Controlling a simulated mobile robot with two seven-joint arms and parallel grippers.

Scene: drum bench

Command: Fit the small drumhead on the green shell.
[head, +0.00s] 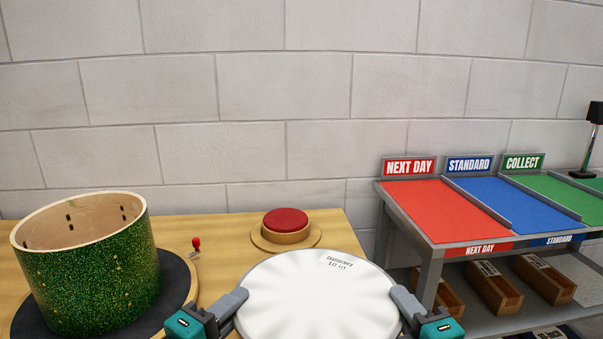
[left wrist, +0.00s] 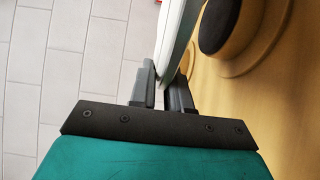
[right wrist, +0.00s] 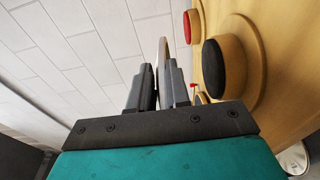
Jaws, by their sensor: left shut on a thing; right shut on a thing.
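The green shell (head: 95,285) is a sparkly green drum with a bare wooden rim and an open top. It stands upright on a dark round pad (head: 178,285) at the left of the bench in the head view. The small drumhead (head: 318,295) is a white disc with a "10 in" label, at the bottom middle of the head view. My left gripper (head: 238,300) is shut on its left edge, and my right gripper (head: 400,300) is shut on its right edge. The drumhead shows edge-on in the left wrist view (left wrist: 176,40). The drumhead is apart from the shell, to its right.
A red button (head: 286,220) on a round wooden base stands on the bench behind the drumhead. A small red-knobbed lever (head: 196,245) is beside the dark pad. A sloped rack (head: 440,210) with red, blue and green lanes stands at the right, with wooden boxes (head: 495,288) below.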

